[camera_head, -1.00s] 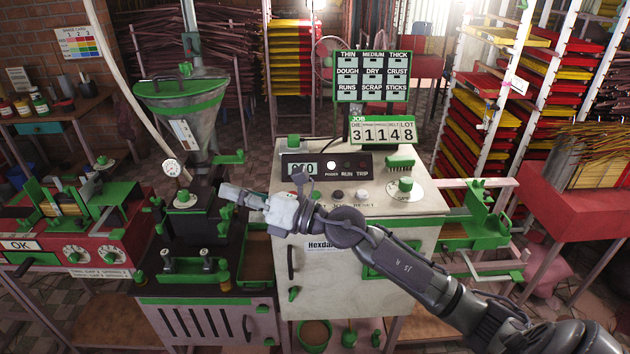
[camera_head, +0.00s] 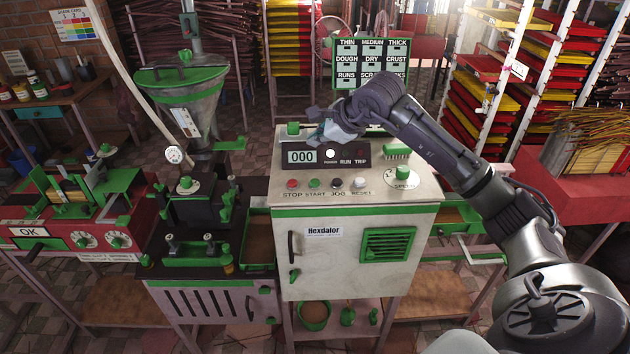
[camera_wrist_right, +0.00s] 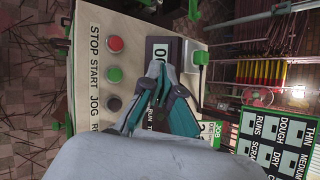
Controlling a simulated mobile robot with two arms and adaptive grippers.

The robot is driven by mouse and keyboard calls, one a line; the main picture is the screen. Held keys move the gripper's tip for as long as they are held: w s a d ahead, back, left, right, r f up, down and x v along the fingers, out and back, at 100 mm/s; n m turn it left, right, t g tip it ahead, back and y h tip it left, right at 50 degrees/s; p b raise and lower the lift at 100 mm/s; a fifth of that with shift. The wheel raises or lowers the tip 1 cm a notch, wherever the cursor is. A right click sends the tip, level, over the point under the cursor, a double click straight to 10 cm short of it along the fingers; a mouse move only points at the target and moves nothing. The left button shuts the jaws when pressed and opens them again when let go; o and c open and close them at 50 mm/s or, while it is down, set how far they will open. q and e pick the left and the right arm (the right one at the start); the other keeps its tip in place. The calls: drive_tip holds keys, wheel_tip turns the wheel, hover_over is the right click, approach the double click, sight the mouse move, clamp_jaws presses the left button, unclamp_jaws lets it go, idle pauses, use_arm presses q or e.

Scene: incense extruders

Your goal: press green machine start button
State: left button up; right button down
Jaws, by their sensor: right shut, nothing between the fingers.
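The Hexdalor machine (camera_head: 310,260) stands in the middle of the head view, with a row of buttons on its sloped top. The green START button (camera_head: 313,183) sits between the red STOP button (camera_head: 292,183) and the dark JOG button (camera_head: 337,183). In the right wrist view the START button (camera_wrist_right: 115,74) is in plain sight, left of the fingers. My right gripper (camera_head: 318,138) is shut and empty, above the display panel and behind the button row, apart from START. Its teal fingers also show in the right wrist view (camera_wrist_right: 160,85). My left gripper is out of view.
The display (camera_head: 301,157) reads 000, with a lit POWER lamp (camera_head: 330,153). A white RESET button (camera_head: 360,182) and a green SPEED knob (camera_head: 403,173) are to the right. A board of labels (camera_head: 347,66) stands behind my right arm. The panel front is clear.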

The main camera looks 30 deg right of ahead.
sight(316, 182)
wheel_tip(316, 182, down, 8)
drive_tip(key=b, duration=0.5)
drive_tip(key=shift+f, duration=0.2)
drive_tip(key=shift+f+b, duration=0.25)
drive_tip(key=shift+b, duration=0.15)
idle(0.9)
drive_tip(key=shift+f+b, duration=0.4)
drive_tip(key=shift+b, duration=0.15)
drive_tip(key=shift+f+b, duration=0.55)
idle(0.4)
drive_tip(key=shift+r, duration=0.1)
drive_tip(key=shift+r+p, duration=0.5)
drive_tip(key=shift+r, duration=0.4)
